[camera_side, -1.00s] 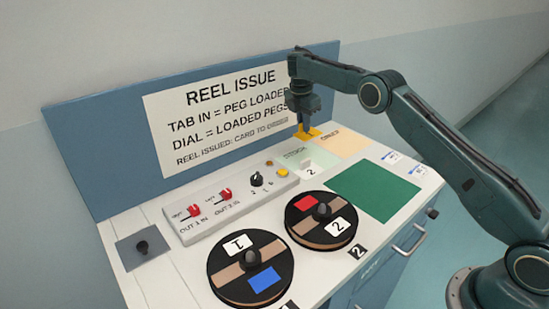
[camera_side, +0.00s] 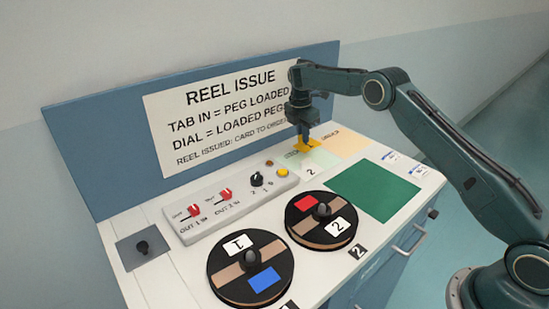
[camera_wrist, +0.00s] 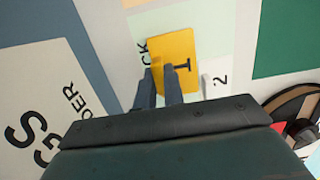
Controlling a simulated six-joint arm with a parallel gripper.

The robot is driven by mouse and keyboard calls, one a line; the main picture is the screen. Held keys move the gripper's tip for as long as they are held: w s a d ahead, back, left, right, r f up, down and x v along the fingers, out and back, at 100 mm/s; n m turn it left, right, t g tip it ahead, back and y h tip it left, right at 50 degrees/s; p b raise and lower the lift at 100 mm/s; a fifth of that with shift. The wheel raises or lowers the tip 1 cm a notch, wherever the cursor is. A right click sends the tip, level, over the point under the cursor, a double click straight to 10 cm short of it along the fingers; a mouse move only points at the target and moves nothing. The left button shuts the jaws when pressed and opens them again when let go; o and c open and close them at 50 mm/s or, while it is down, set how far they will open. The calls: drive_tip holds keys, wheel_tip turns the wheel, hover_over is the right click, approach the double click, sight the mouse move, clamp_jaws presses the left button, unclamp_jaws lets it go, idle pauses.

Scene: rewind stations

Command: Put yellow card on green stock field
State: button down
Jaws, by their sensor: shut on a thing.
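The yellow card (camera_side: 311,147) is in my gripper (camera_side: 303,137), at the back of the bench. In the wrist view the yellow card (camera_wrist: 182,47) bears a black T-shaped mark, and my gripper's fingers (camera_wrist: 166,78) are shut on its near part. The pale green stock field (camera_side: 325,158) lies under and beside the card. In the wrist view the stock field (camera_wrist: 216,30) shows around the card, with part of its lettering covered. I cannot tell whether the card touches the field.
A peach field (camera_side: 350,145) lies right of the stock field. A dark green mat (camera_side: 374,190) lies in front. A small white tag marked 2 (camera_side: 311,171) stands by the stock field. Two reels (camera_side: 250,270) (camera_side: 321,220) and a switch panel (camera_side: 200,228) occupy the front and left.

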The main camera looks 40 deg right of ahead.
sight(302, 144)
drive_tip(key=shift+f, duration=1.95)
drive_tip(key=shift+f, duration=0.15)
drive_tip(key=c, duration=1.5)
unclamp_jaws()
drive_tip(key=shift+a+r, duration=0.15)
drive_tip(key=shift+r, duration=1.05)
drive_tip(key=shift+a+r, duration=0.2)
drive_tip(key=shift+r, duration=1)
drive_tip(key=shift+a+r, duration=0.15)
drive_tip(key=shift+r, duration=1.35)
